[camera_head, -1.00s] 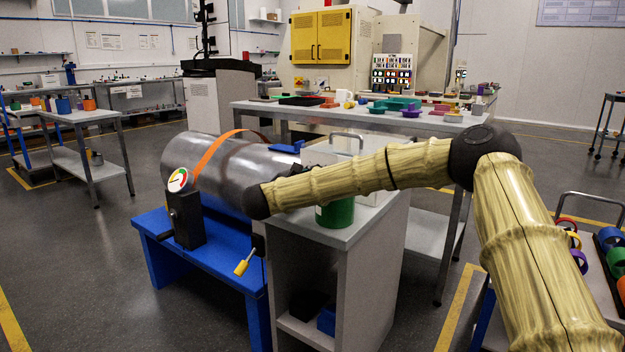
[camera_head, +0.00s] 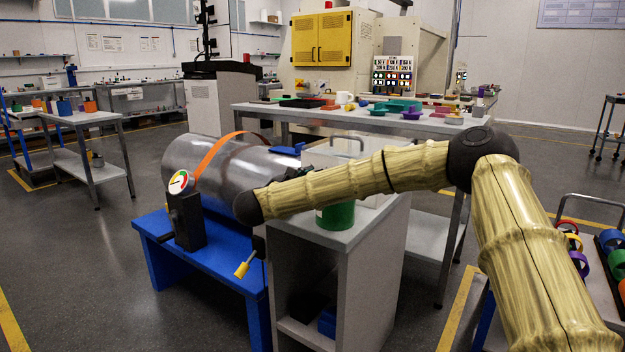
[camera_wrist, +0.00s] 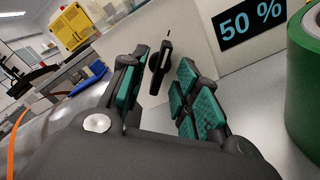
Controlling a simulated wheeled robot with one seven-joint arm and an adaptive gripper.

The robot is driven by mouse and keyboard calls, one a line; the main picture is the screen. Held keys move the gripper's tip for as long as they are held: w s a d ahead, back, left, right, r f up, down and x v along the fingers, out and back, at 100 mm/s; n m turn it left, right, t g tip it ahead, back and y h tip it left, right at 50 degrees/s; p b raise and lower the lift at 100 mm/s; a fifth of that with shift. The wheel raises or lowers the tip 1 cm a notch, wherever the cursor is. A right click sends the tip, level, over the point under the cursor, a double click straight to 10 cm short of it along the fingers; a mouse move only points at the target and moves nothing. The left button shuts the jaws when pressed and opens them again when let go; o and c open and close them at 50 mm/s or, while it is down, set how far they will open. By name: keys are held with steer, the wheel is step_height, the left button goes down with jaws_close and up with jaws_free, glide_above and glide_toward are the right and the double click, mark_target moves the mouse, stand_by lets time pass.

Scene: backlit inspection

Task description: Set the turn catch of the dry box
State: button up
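The dry box is a pale box (camera_wrist: 125,38) with a dark display reading "50 %" (camera_wrist: 248,22) in the wrist view. Its top shows partly behind my arm in the head view (camera_head: 338,150). The turn catch (camera_wrist: 158,68) is a dark elongated knob with a light stripe, tilted slightly in the wrist picture, near a small dark mark on the box face. My gripper (camera_wrist: 157,90) is open, its teal-padded fingers to either side of the catch in the picture, with a gap around it. I cannot tell whether the catch lies between the pads or just beyond.
A green roll (camera_wrist: 307,85) stands close at the right in the wrist view, and on the grey cabinet (camera_head: 318,238) in the head view. A metal cylinder (camera_head: 205,160) with an orange strap lies on a blue stand (camera_head: 222,262) to the left, near the gripper.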

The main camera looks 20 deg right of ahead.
steer(key=v, duration=0.9)
steer(key=shift+s+a, duration=0.2)
